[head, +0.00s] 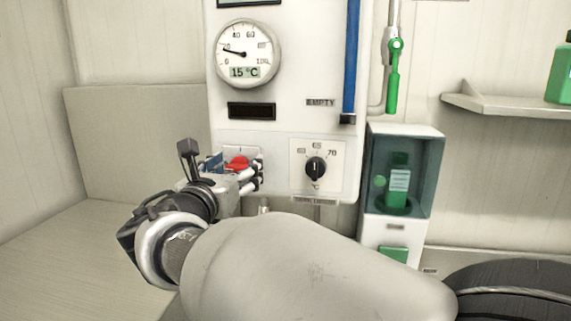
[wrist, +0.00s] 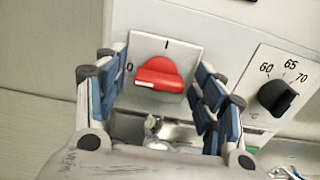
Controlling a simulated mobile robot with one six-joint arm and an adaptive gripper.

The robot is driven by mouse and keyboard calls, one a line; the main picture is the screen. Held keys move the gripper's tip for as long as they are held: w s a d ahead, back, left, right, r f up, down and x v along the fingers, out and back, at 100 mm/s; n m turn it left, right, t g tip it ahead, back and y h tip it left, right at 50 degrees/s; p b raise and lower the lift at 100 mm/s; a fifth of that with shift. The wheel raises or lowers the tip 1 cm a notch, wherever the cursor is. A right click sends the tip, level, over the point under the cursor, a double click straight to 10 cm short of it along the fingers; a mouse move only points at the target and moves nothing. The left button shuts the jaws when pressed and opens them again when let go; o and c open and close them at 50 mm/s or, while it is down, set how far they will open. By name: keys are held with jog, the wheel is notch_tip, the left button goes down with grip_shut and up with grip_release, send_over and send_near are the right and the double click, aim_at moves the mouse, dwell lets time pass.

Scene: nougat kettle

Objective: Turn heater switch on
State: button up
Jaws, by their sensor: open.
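The heater switch is a red rotary knob (wrist: 159,74) on a white plate marked 0 and I. In the wrist view its handle end with a white mark points left, toward the 0. In the head view the red knob (head: 237,162) shows at the lower left of the white heater panel, partly covered by my gripper (head: 236,174). In the wrist view my gripper (wrist: 162,92) is open, its blue-padded fingers on either side of the knob. I cannot tell whether a finger touches it.
A black temperature dial (head: 316,168) marked 60, 65, 70 is right of the switch. A round gauge (head: 247,54) reading 15 °C is above. A dispenser box with a green bottle (head: 398,182) stands to the right. A small tap-like fitting (wrist: 153,126) is below the switch.

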jog(key=shift+s+r, duration=0.1)
jog(key=shift+s, duration=0.2)
jog(key=c, duration=1.1)
jog(key=shift+o, duration=0.2)
jog(key=shift+m+b, duration=0.3)
jog(key=shift+b, duration=0.15)
jog(key=m+b, duration=0.2)
jog(key=b, duration=0.1)
jog(key=m+b, duration=0.1)
jog(key=shift+d+f+m, duration=0.1)
jog(key=shift+f+m, duration=0.15)
jog(key=shift+m, duration=0.15)
jog(key=m+b, duration=0.4)
jog(key=b, duration=0.1)
jog(key=shift+m, duration=0.3)
jog(key=m+b, duration=0.4)
jog(key=shift+d+f, duration=0.1)
jog(key=shift+m+b, duration=2)
jog(key=shift+m, duration=0.4)
